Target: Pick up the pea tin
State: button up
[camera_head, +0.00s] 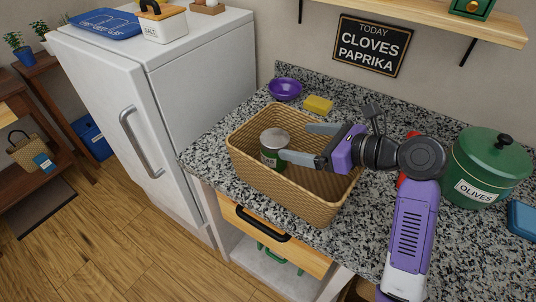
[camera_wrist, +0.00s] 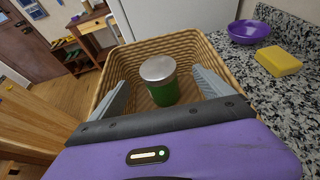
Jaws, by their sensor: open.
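The pea tin (camera_head: 270,157) is a green can with a silver lid, standing upright inside a woven basket (camera_head: 305,205) on the granite counter. In the head view my gripper (camera_head: 296,143) reaches into the basket from the right, its fingers pointing left at the tin. In the wrist view the tin (camera_wrist: 158,82) stands between and beyond the two grey fingers, with gaps on both sides. My gripper (camera_wrist: 160,92) is open and holds nothing. The tin's base and part of its label are hidden in the head view.
The basket walls (camera_wrist: 103,75) surround the tin. A purple bowl (camera_head: 285,89) and a yellow sponge (camera_head: 318,104) lie behind the basket. A green olives pot (camera_head: 488,165) stands at the right, and a white fridge (camera_head: 165,90) stands at the left.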

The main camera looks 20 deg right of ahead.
aim_at(275, 137)
jog(key=shift+a+x, duration=0.2)
jog(key=shift+x, duration=4.05)
jog(key=shift+s, duration=0.15)
jog(key=c, duration=1.9)
jog(key=shift+r, duration=0.1)
grip_shut()
jog(key=shift+r, duration=0.1)
